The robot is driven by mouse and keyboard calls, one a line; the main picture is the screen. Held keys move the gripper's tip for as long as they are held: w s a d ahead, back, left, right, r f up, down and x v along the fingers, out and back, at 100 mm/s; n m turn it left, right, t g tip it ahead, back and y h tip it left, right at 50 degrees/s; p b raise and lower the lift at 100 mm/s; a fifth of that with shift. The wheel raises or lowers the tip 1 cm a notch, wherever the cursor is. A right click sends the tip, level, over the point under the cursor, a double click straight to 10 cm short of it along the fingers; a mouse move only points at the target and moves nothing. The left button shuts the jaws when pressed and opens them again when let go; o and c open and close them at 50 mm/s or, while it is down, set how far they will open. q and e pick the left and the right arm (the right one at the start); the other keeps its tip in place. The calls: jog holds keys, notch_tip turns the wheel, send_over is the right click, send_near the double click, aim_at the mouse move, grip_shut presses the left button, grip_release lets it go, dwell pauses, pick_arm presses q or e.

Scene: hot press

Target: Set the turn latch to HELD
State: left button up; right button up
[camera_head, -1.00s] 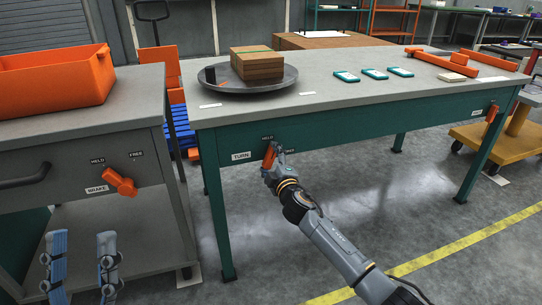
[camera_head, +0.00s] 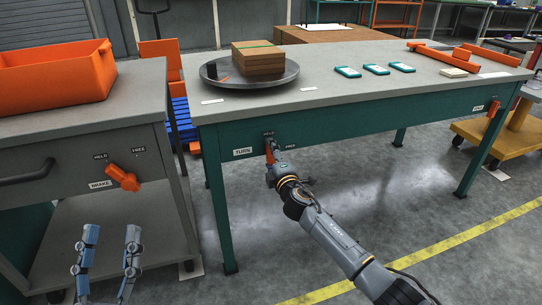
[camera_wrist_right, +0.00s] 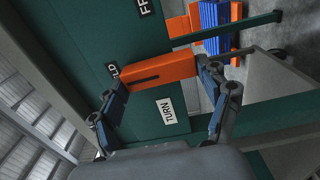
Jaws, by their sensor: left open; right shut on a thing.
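The turn latch (camera_head: 269,152) is an orange handle on the green front panel of the table, right of the TURN label (camera_head: 243,151). The HELD mark (camera_head: 268,133) is just above it and the FREE mark (camera_head: 285,147) to its right. My right gripper (camera_head: 271,161) is shut on the handle and partly hides it. In the right wrist view the orange handle (camera_wrist_right: 160,70) lies between both fingers, one end beside the partly covered HELD label (camera_wrist_right: 113,71). My left gripper (camera_head: 109,234) is open and empty at the lower left, apart from everything.
An orange brake handle (camera_head: 123,178) sits on the grey cabinet at left. Another orange handle (camera_head: 493,108) is at the table's right end. Floor in front of the table is clear.

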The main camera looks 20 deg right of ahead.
jog(key=o, duration=1.1)
jog(key=shift+o, duration=0.2)
jog(key=s, duration=1.2)
jog(key=shift+d, duration=0.2)
